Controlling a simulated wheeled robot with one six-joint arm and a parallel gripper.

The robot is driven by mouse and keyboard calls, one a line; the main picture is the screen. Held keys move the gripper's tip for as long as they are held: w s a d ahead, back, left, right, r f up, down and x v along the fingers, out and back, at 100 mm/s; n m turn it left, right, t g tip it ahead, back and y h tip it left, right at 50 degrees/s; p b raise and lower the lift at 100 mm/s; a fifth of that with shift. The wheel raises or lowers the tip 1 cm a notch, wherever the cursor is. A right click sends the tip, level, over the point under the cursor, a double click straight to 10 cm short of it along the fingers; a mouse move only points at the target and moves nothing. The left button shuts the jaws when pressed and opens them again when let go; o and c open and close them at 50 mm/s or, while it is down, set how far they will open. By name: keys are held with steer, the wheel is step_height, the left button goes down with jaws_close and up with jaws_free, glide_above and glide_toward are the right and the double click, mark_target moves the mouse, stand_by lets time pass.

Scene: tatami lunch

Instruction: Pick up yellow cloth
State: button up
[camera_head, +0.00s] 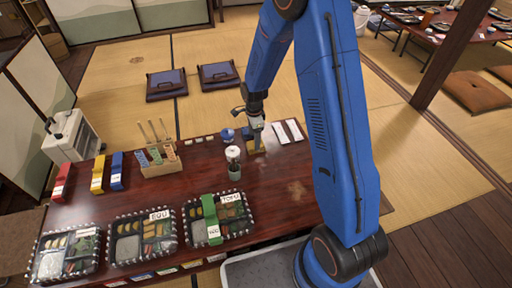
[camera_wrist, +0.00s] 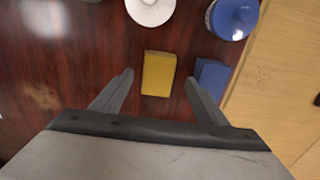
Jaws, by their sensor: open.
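The yellow cloth (camera_wrist: 158,74) is a small folded rectangle lying flat on the dark red table. In the wrist view it lies ahead of my gripper (camera_wrist: 159,80), in line with the gap between the two spread fingers. The gripper is open and nothing is held. In the head view my gripper (camera_head: 256,146) is pointed down over the table's far side, and the yellow cloth shows only partly beside it. The height of the fingertips above the cloth is hard to tell.
A blue folded piece (camera_wrist: 212,75) lies close to the right finger. A blue lidded pot (camera_wrist: 232,16) and a white round top (camera_wrist: 150,8) stand beyond. In the head view a jar (camera_head: 234,170), white folded pieces (camera_head: 287,131) and bento boxes (camera_head: 143,236) share the table.

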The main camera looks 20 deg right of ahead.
mark_target(250, 146)
steer(key=f, duration=0.4)
steer(key=shift+s, duration=0.2)
steer(key=c, duration=1.2)
